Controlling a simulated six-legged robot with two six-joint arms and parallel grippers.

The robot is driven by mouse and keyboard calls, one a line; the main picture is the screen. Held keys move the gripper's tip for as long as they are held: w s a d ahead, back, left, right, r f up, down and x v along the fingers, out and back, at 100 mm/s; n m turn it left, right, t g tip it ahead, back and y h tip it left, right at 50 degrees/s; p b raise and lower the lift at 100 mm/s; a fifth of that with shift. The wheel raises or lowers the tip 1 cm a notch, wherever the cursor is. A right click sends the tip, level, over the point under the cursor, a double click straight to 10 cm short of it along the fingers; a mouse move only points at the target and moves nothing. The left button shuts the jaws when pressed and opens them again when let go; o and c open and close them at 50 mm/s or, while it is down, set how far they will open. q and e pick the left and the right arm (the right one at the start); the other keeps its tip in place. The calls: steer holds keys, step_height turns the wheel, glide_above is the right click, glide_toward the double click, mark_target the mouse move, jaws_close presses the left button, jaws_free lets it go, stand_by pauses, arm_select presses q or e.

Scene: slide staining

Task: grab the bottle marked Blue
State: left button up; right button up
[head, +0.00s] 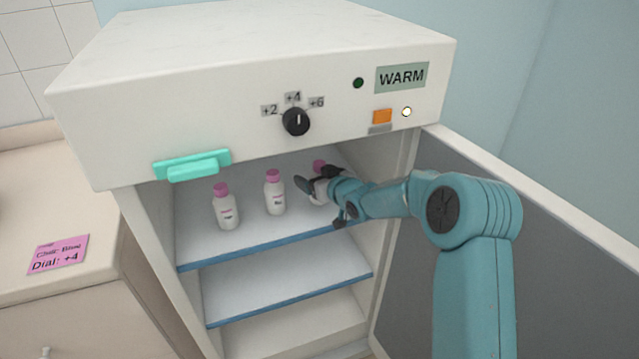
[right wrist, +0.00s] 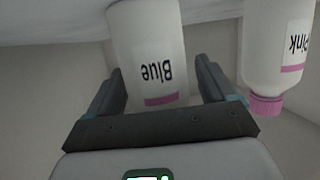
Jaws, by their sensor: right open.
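The bottle marked Blue (right wrist: 150,50) is white with a pink cap and appears upside down in the right wrist view. It stands between the two fingers of my right gripper (right wrist: 158,68), which is open, with a gap on each side. In the head view this bottle shows mainly as a pink cap (head: 319,165) behind my right gripper (head: 322,203), at the right of the upper shelf. Its body there is mostly hidden. My left gripper is in neither view.
A bottle marked Pink (right wrist: 276,45) stands beside it. In the head view two bottles, middle (head: 275,195) and left (head: 226,208), share the upper shelf (head: 300,238). The cabinet door (head: 520,230) is open at right. A lower shelf (head: 285,285) is empty.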

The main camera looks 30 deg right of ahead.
steer(key=c, duration=1.1)
steer(key=shift+c, duration=0.2)
